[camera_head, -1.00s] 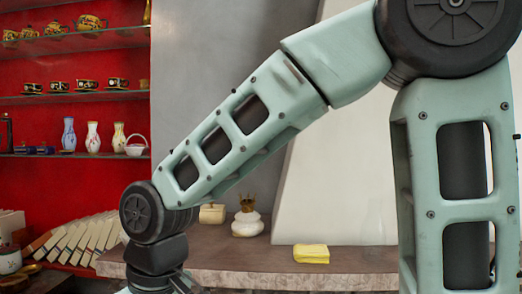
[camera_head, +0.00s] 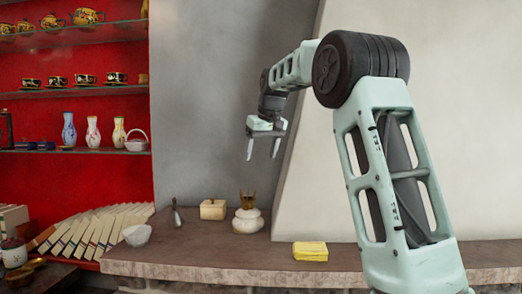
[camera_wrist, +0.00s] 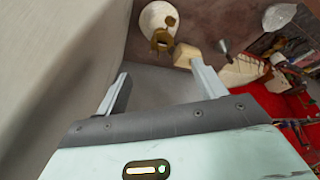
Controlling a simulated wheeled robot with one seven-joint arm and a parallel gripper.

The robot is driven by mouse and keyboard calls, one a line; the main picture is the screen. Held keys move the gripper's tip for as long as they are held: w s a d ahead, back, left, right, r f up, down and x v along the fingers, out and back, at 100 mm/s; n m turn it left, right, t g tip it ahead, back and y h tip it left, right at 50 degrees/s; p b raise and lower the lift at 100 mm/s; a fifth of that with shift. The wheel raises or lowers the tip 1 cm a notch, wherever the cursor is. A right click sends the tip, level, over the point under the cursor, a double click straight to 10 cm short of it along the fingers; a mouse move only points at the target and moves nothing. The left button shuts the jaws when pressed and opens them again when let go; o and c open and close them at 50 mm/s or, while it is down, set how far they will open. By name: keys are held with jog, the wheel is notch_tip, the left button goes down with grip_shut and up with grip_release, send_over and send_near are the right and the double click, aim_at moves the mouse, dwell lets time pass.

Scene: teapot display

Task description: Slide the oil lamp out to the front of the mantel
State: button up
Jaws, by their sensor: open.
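The oil lamp (camera_head: 247,221) has a round white body with a brass-coloured top. It stands upright toward the back of the mantel (camera_head: 215,261), near the sloping pale wall. My gripper (camera_head: 262,152) is open and empty, high above the lamp and apart from it, with its fingers pointing down. In the wrist view the lamp (camera_wrist: 154,17) shows at the top, beyond the gap between my open fingers (camera_wrist: 159,72).
A cream box (camera_head: 213,209) stands just left of the lamp, with a grey metal bottle-like object (camera_head: 177,217) and a white bowl (camera_head: 137,235) farther left. A folded yellow cloth (camera_head: 310,251) lies to the right near the front. The mantel in front of the lamp is clear.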

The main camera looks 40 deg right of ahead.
aim_at(250, 200)
jog(key=p+x, duration=0.4)
jog(key=x, duration=1.3)
jog(key=shift+a+f, duration=0.1)
jog(key=shift+f, duration=0.15)
